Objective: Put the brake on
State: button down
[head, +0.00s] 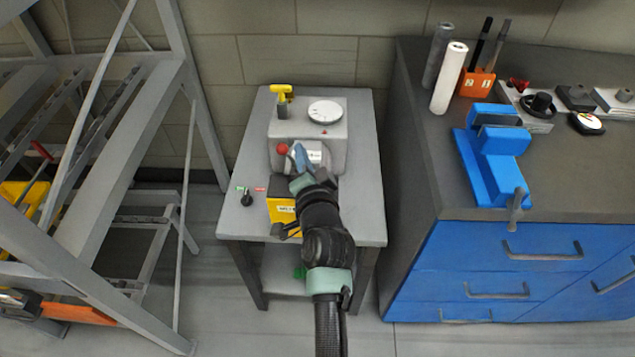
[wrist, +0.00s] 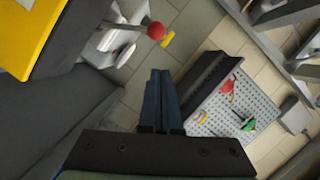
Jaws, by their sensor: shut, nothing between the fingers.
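A grey console (head: 308,128) stands on a small grey table. It carries a round white dial (head: 325,111), a yellow handle (head: 282,91) at its upper left and a lever with a red ball knob (head: 282,149) at its front left. The red ball also shows in the wrist view (wrist: 156,30). I cannot tell which control is the brake. A small black lever (head: 246,199) stands on the table between a green and a red label. My gripper (head: 299,156) is shut and empty, close to the right of the red ball; its blue fingers (wrist: 160,95) show apart from the ball in the wrist view.
A yellow box (head: 281,212) sits in front of the console, partly behind my arm. A grey metal frame (head: 130,125) stands left, a blue-drawered bench (head: 480,250) with a blue vise (head: 492,160) right. The table's front right is clear.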

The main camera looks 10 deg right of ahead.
jog(key=s+r, duration=0.1)
jog(key=s, duration=0.8)
jog(key=shift+a+r, duration=0.15)
jog(key=shift+a, duration=0.15)
jog(key=shift+s, duration=0.1)
